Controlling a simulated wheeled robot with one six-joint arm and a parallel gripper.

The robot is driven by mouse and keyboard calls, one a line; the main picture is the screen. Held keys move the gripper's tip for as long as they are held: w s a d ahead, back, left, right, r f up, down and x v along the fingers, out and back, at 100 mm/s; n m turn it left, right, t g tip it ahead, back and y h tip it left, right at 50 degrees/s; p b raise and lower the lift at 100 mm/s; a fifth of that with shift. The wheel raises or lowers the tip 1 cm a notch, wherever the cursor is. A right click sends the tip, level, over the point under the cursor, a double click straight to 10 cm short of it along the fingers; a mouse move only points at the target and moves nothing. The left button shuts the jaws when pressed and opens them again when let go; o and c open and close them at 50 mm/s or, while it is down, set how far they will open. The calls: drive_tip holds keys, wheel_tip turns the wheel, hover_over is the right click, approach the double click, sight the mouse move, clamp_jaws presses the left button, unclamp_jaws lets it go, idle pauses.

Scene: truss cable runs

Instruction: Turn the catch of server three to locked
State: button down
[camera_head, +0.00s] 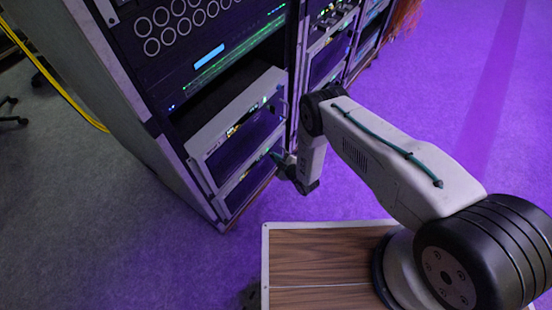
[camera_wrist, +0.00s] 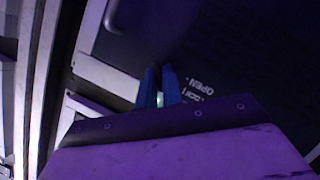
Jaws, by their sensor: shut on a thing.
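My gripper (camera_head: 276,157) is at the front of the lower rack units, at the right side of a silver-framed server (camera_head: 216,163). In the wrist view my gripper (camera_wrist: 158,72) has its two blue fingers close together, shut on the catch. The catch is mostly hidden by the fingers; only a small pale spot shows between them. White lettering (camera_wrist: 200,90) beside the fingers reads OPEN, with a second word that looks like LOCK. The catch's angle cannot be told. No server number is readable.
The rack (camera_head: 130,100) stands at the left, with a dark gap above the silver-framed server. More racks (camera_head: 325,50) continue behind my arm. A yellow cable (camera_head: 55,85) runs down the rack's left side. Carpet (camera_head: 150,250) in front is clear.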

drive_tip(key=shift+w+d+m+g+y, duration=0.1)
drive_tip(key=shift+m+g+y, duration=0.3)
drive_tip(key=shift+m+g, duration=0.65)
drive_tip(key=shift+d+m+g+y, duration=0.1)
drive_tip(key=shift+m+g+y, duration=0.45)
drive_tip(key=shift+m, duration=0.9)
drive_tip(key=c, duration=1.6)
unclamp_jaws()
drive_tip(key=shift+o, duration=0.2)
drive_tip(key=v, duration=0.7)
drive_tip(key=shift+s+d+r, duration=0.2)
drive_tip(key=shift+r, duration=0.05)
